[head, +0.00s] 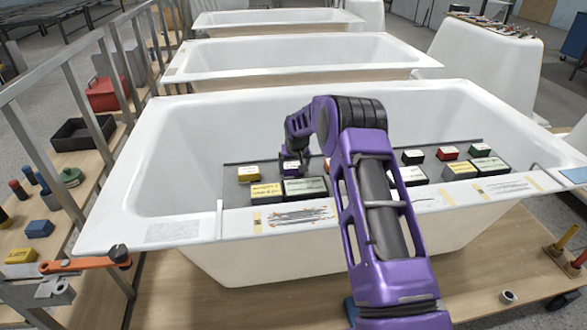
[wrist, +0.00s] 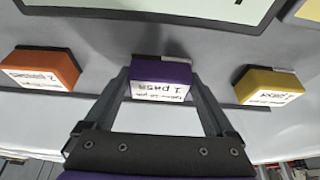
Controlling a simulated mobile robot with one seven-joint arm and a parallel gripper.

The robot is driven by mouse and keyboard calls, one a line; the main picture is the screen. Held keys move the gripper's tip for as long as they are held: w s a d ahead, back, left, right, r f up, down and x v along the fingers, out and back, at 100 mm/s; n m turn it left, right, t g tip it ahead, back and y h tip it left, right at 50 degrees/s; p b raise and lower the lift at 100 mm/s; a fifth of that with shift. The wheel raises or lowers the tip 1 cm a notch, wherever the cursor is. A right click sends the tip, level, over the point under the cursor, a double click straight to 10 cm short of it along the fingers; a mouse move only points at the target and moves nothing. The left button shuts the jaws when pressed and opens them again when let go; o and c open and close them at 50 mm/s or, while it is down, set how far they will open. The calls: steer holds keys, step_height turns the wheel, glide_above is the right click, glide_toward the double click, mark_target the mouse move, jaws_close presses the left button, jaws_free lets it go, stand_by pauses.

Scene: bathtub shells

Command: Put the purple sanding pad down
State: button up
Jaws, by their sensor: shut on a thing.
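The purple sanding pad (wrist: 162,74) is a small block with a white label, held between the two fingers of my gripper (wrist: 163,92) in the wrist view. In the head view my gripper (head: 291,166) is over the grey board inside the front bathtub, and the pad is mostly hidden by it. In the wrist view the pad is between an orange pad (wrist: 40,68) and a yellow pad (wrist: 268,83), apart from both. I cannot tell whether its underside touches the board.
The grey board (head: 232,188) spans the front bathtub (head: 180,130) and carries several labelled pads and blocks, including a yellow pad (head: 249,173) and a large green-edged block (head: 305,187). A metal railing (head: 85,90) runs along the left. More tubs (head: 290,55) stand behind.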

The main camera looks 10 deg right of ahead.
steer(key=shift+f, duration=0.2)
steer(key=o, duration=1)
steer(key=shift+r, duration=0.15)
steer(key=shift+r, duration=0.2)
steer(key=p+v, duration=0.1)
steer(key=v, duration=1.1)
